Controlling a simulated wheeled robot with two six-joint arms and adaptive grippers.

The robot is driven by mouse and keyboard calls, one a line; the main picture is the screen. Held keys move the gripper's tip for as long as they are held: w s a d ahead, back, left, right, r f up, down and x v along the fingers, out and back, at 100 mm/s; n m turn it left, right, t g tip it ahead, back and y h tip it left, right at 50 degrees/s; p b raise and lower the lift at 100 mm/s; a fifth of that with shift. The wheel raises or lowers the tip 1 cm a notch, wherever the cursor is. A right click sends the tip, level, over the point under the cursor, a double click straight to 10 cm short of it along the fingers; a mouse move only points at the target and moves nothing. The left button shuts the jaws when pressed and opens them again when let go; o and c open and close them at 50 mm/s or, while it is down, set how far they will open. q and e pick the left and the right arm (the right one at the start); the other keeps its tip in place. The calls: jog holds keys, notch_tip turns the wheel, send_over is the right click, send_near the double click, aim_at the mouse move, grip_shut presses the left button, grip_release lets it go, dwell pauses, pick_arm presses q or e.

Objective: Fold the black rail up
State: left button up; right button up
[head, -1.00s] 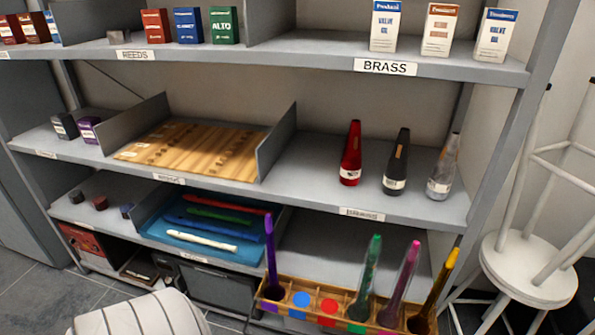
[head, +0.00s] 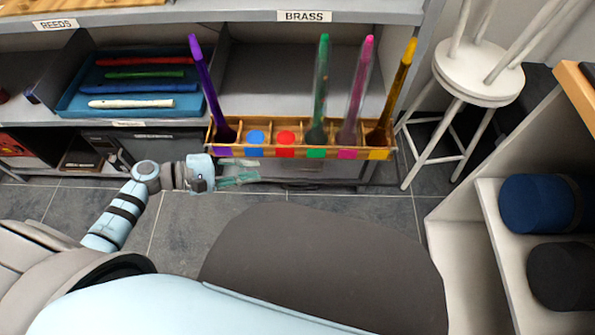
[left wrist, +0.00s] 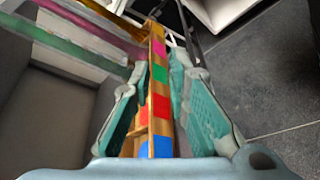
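A thin dark bar, seemingly the black rail (head: 345,183), runs low in front of the shelf, below the wooden rack (head: 262,151). In the left wrist view a dark rod (left wrist: 189,36), probably part of it, shows beyond the fingers, right of the rack. My left gripper (head: 247,176) is below the left part of the rack, near the bar. In the left wrist view its teal fingers (left wrist: 160,85) are apart, with the rack's coloured front seen between them. I cannot tell whether they touch the bar. My right gripper is out of view.
The rack holds purple, green, pink and yellow upright instruments; two compartments look empty. A blue tray (head: 72,104) of recorders is on the shelf at left. A white stool (head: 478,75) stands right. A pale cabinet (head: 490,225) with dark cylinders is at the near right.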

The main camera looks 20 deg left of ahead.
pick_arm(q)
jog(key=r+b+x, duration=0.1)
jog(key=b+x, duration=0.1)
jog(key=x, duration=1.2)
jog(key=shift+d, duration=0.35)
jog(key=shift+r, duration=0.15)
grip_shut()
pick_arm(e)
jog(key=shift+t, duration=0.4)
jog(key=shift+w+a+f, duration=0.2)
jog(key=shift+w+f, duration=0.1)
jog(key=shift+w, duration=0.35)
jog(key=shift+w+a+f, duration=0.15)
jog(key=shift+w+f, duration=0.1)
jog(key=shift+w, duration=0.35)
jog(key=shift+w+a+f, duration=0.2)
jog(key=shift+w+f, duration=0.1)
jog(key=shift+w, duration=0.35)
pick_arm(q)
grip_release()
jog(key=v, duration=1.2)
